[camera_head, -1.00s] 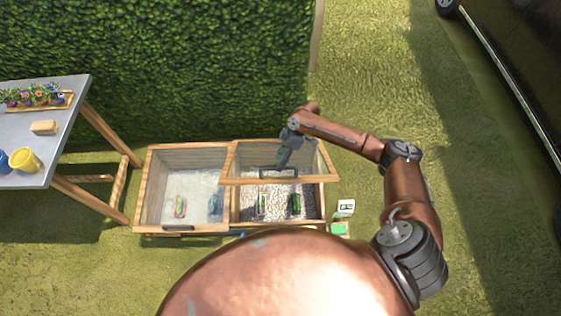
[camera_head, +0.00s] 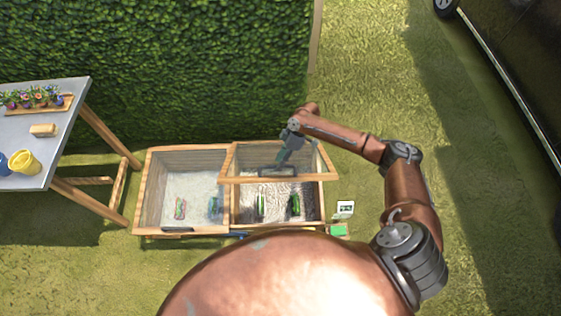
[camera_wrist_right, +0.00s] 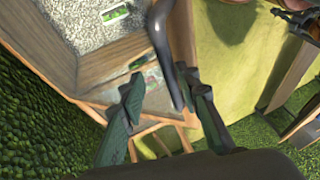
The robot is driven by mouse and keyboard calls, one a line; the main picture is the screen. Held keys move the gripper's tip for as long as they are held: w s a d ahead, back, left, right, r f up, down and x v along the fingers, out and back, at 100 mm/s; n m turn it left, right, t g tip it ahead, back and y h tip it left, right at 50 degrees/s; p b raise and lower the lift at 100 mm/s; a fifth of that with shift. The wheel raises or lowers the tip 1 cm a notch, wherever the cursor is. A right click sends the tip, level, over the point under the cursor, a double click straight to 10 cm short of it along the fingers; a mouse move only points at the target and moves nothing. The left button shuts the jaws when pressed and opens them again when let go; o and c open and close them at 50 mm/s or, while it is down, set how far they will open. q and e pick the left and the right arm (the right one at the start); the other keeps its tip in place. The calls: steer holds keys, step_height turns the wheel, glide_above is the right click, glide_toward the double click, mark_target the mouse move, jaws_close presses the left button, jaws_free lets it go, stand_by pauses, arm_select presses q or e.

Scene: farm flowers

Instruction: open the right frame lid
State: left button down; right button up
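The right frame lid (camera_head: 315,177) is a wood-rimmed clear panel, tilted up over the right half of the cold frame, its front rail well above the box's front wall. Its dark bar handle (camera_head: 277,172) is on the front rail and also shows in the right wrist view (camera_wrist_right: 163,45). My right gripper (camera_head: 283,163) is at the handle from the far side. In the wrist view its two green fingers (camera_wrist_right: 168,98) are spread apart, with the handle bar running between them; contact cannot be told. My left gripper is out of view.
The left half (camera_head: 150,185) of the cold frame is beside it. A small green-and-white sign (camera_head: 345,208) stands at the right. A hedge (camera_head: 180,70) rises behind. A table (camera_head: 60,130) with flowers and a yellow pot (camera_head: 24,162) is at left. Grass at right is open.

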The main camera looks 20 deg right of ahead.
steer(key=v, duration=1.1)
steer(key=shift+d+r, duration=0.2)
steer(key=shift+r, duration=0.05)
